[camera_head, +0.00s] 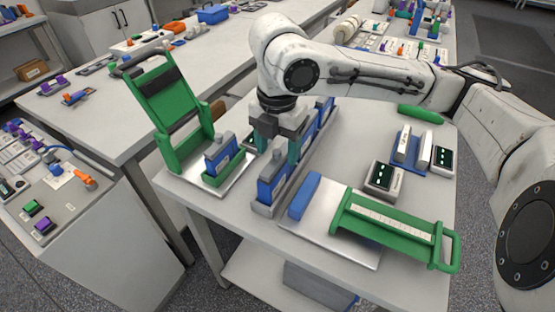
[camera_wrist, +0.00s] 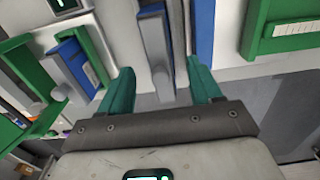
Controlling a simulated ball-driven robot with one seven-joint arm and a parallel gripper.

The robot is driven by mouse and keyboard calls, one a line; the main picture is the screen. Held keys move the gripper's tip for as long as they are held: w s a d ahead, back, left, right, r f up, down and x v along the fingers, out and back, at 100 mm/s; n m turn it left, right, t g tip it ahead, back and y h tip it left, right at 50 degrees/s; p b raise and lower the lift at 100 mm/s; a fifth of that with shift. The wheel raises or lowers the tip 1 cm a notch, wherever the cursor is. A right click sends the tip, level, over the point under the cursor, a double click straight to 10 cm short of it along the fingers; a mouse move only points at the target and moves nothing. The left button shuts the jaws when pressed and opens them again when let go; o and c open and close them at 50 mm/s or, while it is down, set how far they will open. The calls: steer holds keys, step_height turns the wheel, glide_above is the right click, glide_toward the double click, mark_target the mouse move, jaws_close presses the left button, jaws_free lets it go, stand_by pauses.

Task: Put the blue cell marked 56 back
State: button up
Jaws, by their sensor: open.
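My gripper (camera_head: 279,146) has teal fingers and is open over a long grey-and-blue rack or row of cells on the table. A blue cell with a grey end (camera_head: 270,188) stands upright at the row's near end, just in front of the fingers. Another blue cell (camera_head: 221,152) stands in a small green holder (camera_head: 224,172) to the left. No number is readable, so I cannot tell which cell is 56. In the wrist view, my fingers (camera_wrist: 160,88) are apart, with a grey part with a blue edge (camera_wrist: 152,42) showing between and beyond them.
A green frame (camera_head: 170,100) stands tilted up behind the left holder. A blue bar (camera_head: 304,196) lies on a metal plate (camera_head: 320,232) with a green handled clamp (camera_head: 390,224). A small display box (camera_head: 383,180) stands to the right. Bare table lies between these.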

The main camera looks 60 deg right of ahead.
step_height(320, 180, up, 6)
steer(key=shift+r, duration=0.15)
stand_by(0.7)
